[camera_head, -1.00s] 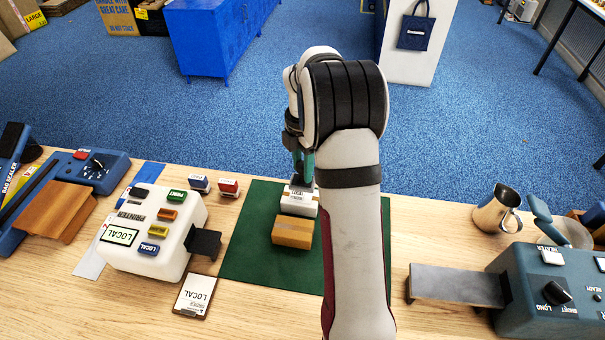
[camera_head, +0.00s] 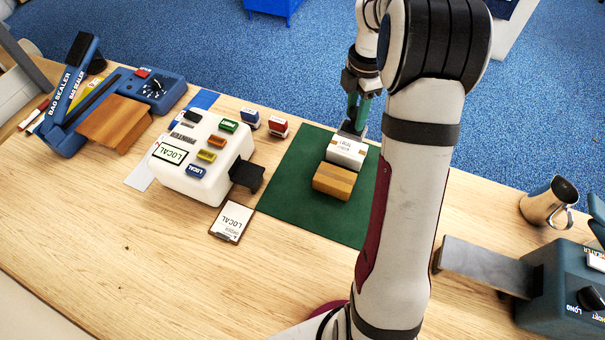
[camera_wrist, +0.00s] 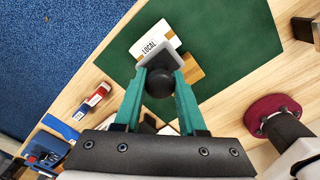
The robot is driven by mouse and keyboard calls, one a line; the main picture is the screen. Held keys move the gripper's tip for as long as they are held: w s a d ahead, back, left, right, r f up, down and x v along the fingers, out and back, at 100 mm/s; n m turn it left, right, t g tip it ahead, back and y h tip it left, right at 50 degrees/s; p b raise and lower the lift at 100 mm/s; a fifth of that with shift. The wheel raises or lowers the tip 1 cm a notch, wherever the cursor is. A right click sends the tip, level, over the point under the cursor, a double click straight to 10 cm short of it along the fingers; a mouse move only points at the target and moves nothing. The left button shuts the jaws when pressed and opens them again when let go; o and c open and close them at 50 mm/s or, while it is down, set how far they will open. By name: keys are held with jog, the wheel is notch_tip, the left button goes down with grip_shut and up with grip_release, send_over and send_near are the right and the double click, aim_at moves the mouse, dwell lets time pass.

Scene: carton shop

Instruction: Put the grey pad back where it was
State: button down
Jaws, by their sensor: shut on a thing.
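My gripper (camera_head: 358,108) is above the far end of the green mat (camera_head: 290,190). In the wrist view my gripper (camera_wrist: 160,80) is shut on the round black knob of the grey pad (camera_wrist: 153,52), a flat grey plate. The pad (camera_head: 350,133) is at the far end of a white carton printed LOCAL (camera_head: 345,152). In the wrist view it covers part of that carton (camera_wrist: 146,46). I cannot tell whether pad and carton touch. A brown carton (camera_head: 334,182) sits just in front of the white one.
A white printer (camera_head: 200,160) with coloured buttons and a LOCAL order card (camera_head: 232,222) are left of the mat. Two small stamps (camera_head: 277,127) stand by its far left corner. A heater (camera_head: 565,285), its grey plate (camera_head: 480,266) and a metal jug (camera_head: 546,203) are at right.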

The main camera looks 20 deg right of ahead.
jog(key=s+a, duration=1)
jog(key=s, duration=0.1)
jog(key=w+a+f, duration=0.2)
jog(key=a+f, duration=0.1)
jog(key=f, duration=0.1)
jog(key=w+a+f, duration=0.2)
jog(key=a+f, duration=0.1)
jog(key=w+a+f, duration=0.1)
jog(key=a+f, duration=0.3)
jog(key=shift+w+f, duration=0.3)
jog(key=shift+w, duration=0.1)
jog(key=shift+f, duration=0.15)
jog(key=shift+c, duration=2.4)
grip_release()
